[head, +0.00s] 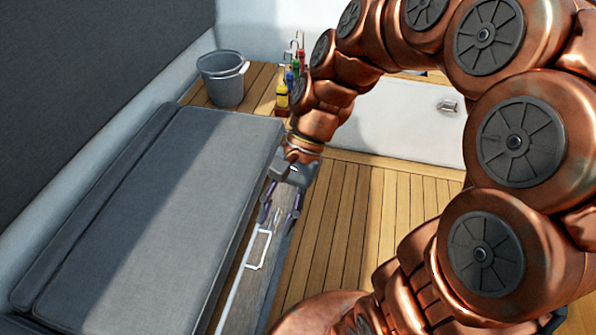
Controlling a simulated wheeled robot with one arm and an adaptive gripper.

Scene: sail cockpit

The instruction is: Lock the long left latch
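A long latch with a pale rectangular wire loop (266,250) is on the grey side of the left bench (180,190), below the seat cushion's edge. My gripper (277,220) hangs over that side, just beyond the loop in the picture. Its two dark fingers are spread apart. A small shiny part shows between them, and I cannot tell whether they touch it. The loop appears clear of the fingertips. I cannot tell from this view whether the latch is locked.
A white panel (400,125) with a small metal latch (447,106) is behind my arm. The wooden floor (345,205) right of the bench is clear.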

